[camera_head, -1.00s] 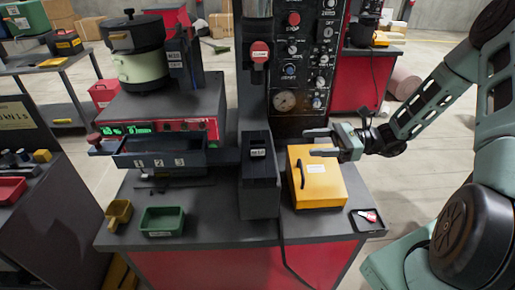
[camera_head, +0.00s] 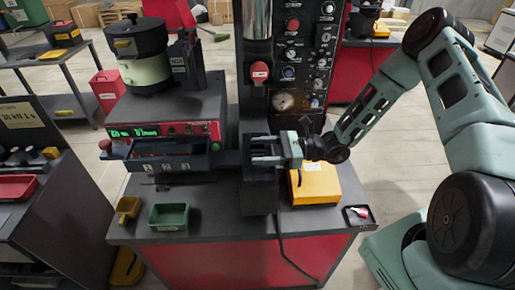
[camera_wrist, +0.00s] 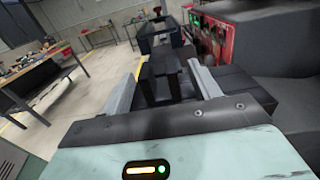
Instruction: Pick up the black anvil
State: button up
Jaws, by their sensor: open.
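The black anvil (camera_head: 260,197) is a tall dark block standing upright on the table, left of the yellow box, under the press column. My gripper (camera_head: 256,149) is at its upper part, coming from the right with fingers pointing left. The fingers are open and hide some of the anvil's top. In the wrist view, the dark block (camera_wrist: 164,75) shows between the two open fingers (camera_wrist: 165,85). I cannot tell whether either finger touches it.
A yellow box (camera_head: 318,186) stands right of the anvil under my wrist. A small black tray (camera_head: 348,215) is at the table's right edge. A dark drawer (camera_head: 168,150) under the bowl feeder (camera_head: 148,70) and a green bin (camera_head: 169,217) are to the left.

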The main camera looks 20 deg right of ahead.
jog(key=shift+w+a, duration=0.25)
jog(key=shift+a, duration=0.3)
jog(key=c, duration=1.3)
jog(key=shift+r, duration=0.1)
